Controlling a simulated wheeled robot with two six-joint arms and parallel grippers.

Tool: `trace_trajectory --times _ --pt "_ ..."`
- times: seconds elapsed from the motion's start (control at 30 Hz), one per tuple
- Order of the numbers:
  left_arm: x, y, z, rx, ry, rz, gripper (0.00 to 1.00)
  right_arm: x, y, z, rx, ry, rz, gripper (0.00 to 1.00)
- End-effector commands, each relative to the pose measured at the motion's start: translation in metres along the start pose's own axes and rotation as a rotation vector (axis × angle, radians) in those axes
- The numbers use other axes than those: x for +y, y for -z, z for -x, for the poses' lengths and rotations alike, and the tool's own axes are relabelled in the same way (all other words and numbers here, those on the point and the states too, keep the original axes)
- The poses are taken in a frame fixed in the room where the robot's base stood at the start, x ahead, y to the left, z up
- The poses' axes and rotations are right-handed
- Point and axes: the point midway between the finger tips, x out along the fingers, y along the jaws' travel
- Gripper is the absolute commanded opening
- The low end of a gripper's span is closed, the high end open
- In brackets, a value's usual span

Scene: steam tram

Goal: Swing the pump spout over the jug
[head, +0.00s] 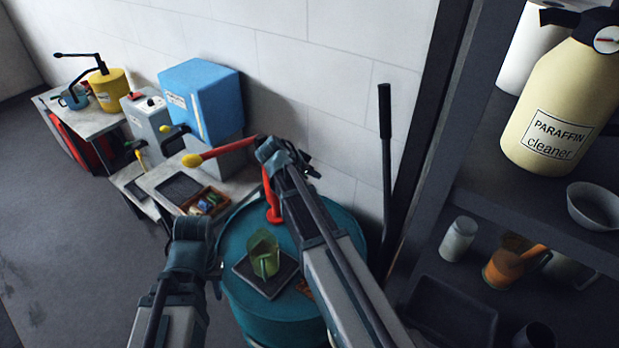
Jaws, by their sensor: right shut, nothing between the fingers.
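A teal drum (245,300) stands at the lower middle. A translucent green jug (264,254) sits on a dark square tray (249,276) on its lid. A red pump (270,197) shows on the drum behind the jug. Its long red bar (225,150) reaches left to a yellow knob. A red part runs down to a flared end just behind the jug; I cannot tell if this is the spout or the base. My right gripper (272,152) is shut and empty at the pump's top, hiding part of it. My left gripper (192,232) is left of the drum, its fingers unclear.
A bench with a blue box (203,95), a grey unit (148,122) and a small wooden tray (203,201) stands behind left. A dark shelf with a paraffin cleaner sprayer (552,105) is at right. A dark upright lever (385,150) stands by the wall. Floor at left is clear.

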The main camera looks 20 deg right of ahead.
Motion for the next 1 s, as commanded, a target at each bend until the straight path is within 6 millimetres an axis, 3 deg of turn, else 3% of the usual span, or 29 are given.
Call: trace_trajectory --times 0.03,0.3,0.4,0.53,1.0 --pt "0.001 0.001 -0.015 0.0 0.0 -0.001 0.34 -0.001 -0.004 -0.016 0.0 0.0 -0.002 0.0" --pt "0.005 0.004 -0.052 0.002 0.0 0.002 0.34 -0.001 -0.004 -0.066 0.0 0.0 -0.003 0.0" --pt "0.004 0.003 -0.047 0.002 0.0 0.003 0.34 0.001 -0.019 -0.047 -0.001 0.003 0.004 0.0" --pt "0.004 0.003 -0.048 0.002 0.0 0.003 0.34 0.0 -0.03 -0.038 0.0 0.002 0.002 0.0" --pt "0.004 0.003 -0.048 0.002 0.0 0.003 0.34 -0.001 -0.034 -0.035 0.0 -0.002 -0.003 0.0"
